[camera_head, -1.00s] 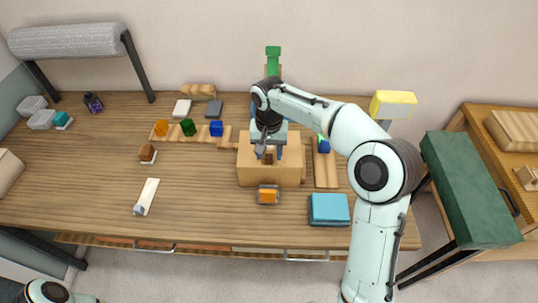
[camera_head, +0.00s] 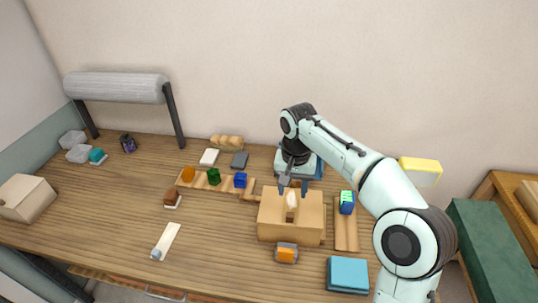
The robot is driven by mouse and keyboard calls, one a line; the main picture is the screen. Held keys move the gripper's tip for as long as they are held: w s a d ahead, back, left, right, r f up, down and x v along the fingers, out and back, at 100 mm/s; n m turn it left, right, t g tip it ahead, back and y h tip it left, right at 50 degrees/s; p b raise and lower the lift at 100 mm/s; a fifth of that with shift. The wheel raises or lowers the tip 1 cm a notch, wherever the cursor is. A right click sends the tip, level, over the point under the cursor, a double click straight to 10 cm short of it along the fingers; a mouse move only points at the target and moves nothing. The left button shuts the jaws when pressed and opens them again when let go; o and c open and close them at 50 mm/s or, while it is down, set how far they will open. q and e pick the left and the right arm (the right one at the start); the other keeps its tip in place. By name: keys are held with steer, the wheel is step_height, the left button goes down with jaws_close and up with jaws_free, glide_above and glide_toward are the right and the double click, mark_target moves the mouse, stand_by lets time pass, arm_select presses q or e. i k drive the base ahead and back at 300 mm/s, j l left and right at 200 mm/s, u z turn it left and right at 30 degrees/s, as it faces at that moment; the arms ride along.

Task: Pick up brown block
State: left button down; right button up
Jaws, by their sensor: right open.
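A small dark brown block (camera_head: 171,197) sits on a white base on the left half of the wooden table (camera_head: 110,215). My right gripper (camera_head: 292,189) is open, pointing down over a light-brown wooden box (camera_head: 272,216) to the right of that block. A small pale piece (camera_head: 292,200) shows just below and between its fingertips, at the box's opening. I cannot tell whether the fingers touch it. My right gripper is well apart from the dark brown block. My left gripper is not in view.
Orange (camera_head: 188,174), green (camera_head: 214,176) and blue (camera_head: 240,180) cubes stand on a wooden strip behind. A grey roll (camera_head: 115,87) stands back left. The front left table is mostly clear.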

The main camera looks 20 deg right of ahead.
mark_target(171, 198)
steer(key=k, duration=1)
